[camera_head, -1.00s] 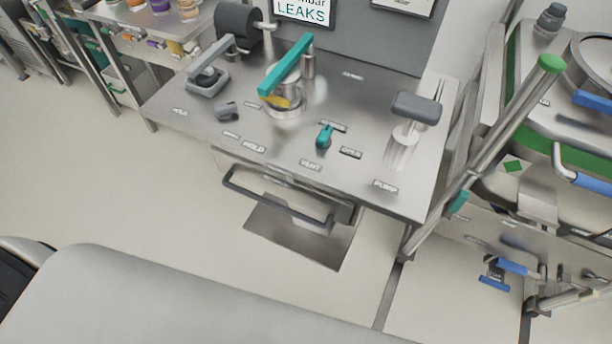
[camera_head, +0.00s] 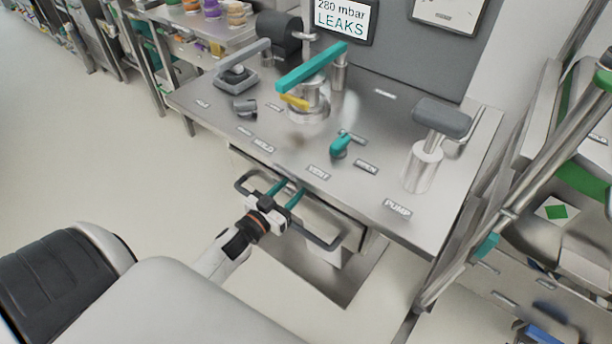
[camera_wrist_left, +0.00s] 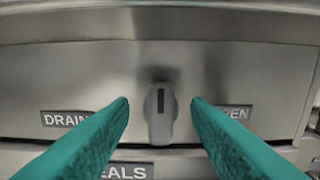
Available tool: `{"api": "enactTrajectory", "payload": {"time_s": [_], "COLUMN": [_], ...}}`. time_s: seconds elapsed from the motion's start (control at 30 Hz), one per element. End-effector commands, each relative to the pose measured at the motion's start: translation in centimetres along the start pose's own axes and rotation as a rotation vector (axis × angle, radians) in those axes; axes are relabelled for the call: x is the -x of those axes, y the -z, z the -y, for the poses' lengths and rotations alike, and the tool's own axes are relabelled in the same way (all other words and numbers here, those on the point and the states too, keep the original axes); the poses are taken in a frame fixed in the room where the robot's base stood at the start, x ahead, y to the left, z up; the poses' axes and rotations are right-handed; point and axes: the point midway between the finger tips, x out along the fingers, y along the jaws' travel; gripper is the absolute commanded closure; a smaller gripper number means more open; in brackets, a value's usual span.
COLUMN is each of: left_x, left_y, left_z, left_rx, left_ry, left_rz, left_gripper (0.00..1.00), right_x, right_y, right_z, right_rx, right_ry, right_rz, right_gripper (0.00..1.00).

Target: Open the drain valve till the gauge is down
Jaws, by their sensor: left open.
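The drain valve (camera_wrist_left: 160,112) is a grey knob with a black slot on a steel front panel, between a "DRAIN" label and a partly covered label ending in "EN". It points roughly straight down. My left gripper (camera_head: 288,190) is open at the front of the bench; its teal fingers also show in the wrist view (camera_wrist_left: 160,105), one each side of the knob, apart from it. In the head view the knob is hidden under the bench edge. A screen (camera_head: 340,18) reads "280 mbar LEAKS". A white gauge face (camera_head: 447,14) is cut off at the top. My right gripper is out of view.
A dark bar handle (camera_head: 322,244) runs around my left gripper below the steel bench top (camera_head: 280,140). On top are a teal vent lever (camera_head: 340,147), a pump handle (camera_head: 440,118) and a long teal lever (camera_head: 312,68). A steel frame stands at right. Floor at left is clear.

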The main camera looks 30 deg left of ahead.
Motion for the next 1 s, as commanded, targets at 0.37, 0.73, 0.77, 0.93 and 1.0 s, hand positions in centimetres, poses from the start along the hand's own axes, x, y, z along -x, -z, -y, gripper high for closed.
{"api": "enactTrajectory", "payload": {"time_s": [0.37, 0.73, 0.77, 0.93, 1.0], "left_x": [-5.9, -6.5, -6.5, -6.5, -6.5], "left_y": [0.0, 0.1, 0.1, 0.1, 0.1], "left_z": [0.0, 0.0, 0.0, 0.0, 0.0], "left_rx": [-0.001, -0.001, -0.001, -0.001, -0.001], "left_ry": [-0.001, 0.0, 0.0, 0.0, 0.0], "left_rz": [-0.001, -0.002, -0.002, -0.002, -0.002], "left_gripper": [0.56, 0.56, 0.58, 0.86, 0.89], "right_x": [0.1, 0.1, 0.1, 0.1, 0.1], "right_y": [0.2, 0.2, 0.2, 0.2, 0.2], "right_z": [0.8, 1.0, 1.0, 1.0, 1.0], "right_rx": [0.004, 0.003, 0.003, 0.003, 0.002], "right_ry": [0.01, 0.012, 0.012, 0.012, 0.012], "right_rz": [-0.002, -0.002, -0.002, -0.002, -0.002], "right_gripper": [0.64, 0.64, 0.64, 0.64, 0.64]}}
